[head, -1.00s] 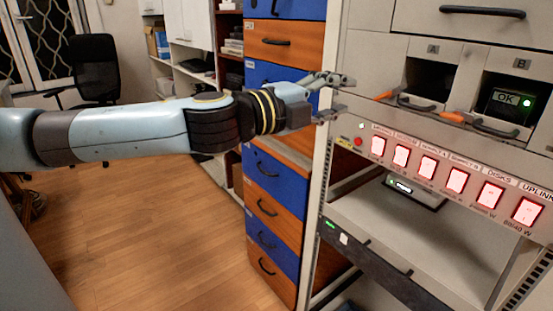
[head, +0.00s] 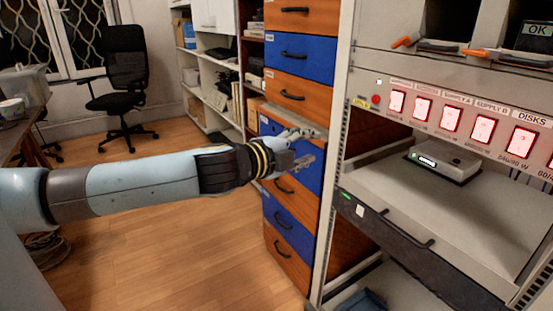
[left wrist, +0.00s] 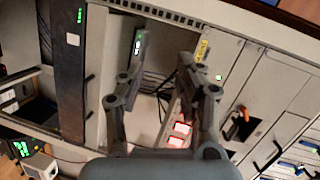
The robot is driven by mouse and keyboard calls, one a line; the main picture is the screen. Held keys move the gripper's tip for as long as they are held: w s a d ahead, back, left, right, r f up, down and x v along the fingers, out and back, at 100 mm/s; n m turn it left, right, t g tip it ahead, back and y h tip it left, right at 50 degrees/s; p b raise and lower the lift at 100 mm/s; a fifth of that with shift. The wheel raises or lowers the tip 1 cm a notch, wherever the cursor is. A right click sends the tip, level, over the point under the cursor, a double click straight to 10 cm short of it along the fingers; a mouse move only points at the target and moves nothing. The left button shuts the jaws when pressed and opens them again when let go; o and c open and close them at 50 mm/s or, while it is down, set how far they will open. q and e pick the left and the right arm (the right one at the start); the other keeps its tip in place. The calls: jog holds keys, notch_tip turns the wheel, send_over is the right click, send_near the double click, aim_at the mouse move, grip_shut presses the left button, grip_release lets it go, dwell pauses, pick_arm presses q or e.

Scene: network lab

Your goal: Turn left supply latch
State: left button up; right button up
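The left supply latch (head: 402,42) is a small orange lever at the left supply bay, near the top of the rack in the head view. A similar orange latch (head: 478,53) sits at the bay to its right. In the left wrist view an orange latch (left wrist: 233,127) shows at the lower right; I cannot tell which one it is. My left gripper (head: 308,147) is open and empty, left of the rack and well below the left latch. Its two spread fingers also show in the left wrist view (left wrist: 160,66). My right gripper is not in view.
A row of lit red switches (head: 450,118) runs below the bays. A small device with a light (head: 443,160) lies on a shelf under them. The rack's upright post (head: 335,150) stands beside my gripper. Blue and orange drawers (head: 300,53) stand behind it.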

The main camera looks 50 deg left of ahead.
pick_arm(q)
jog(key=s+a+f+n+g+y+b, duration=0.1)
jog(key=s+a+f+n+g+b, duration=0.1)
jog(key=f, duration=1.1)
jog(key=shift+a+f+n+y+b, duration=0.3)
jog(key=shift+a+f+n+b, duration=0.1)
jog(key=shift+a+b, duration=0.4)
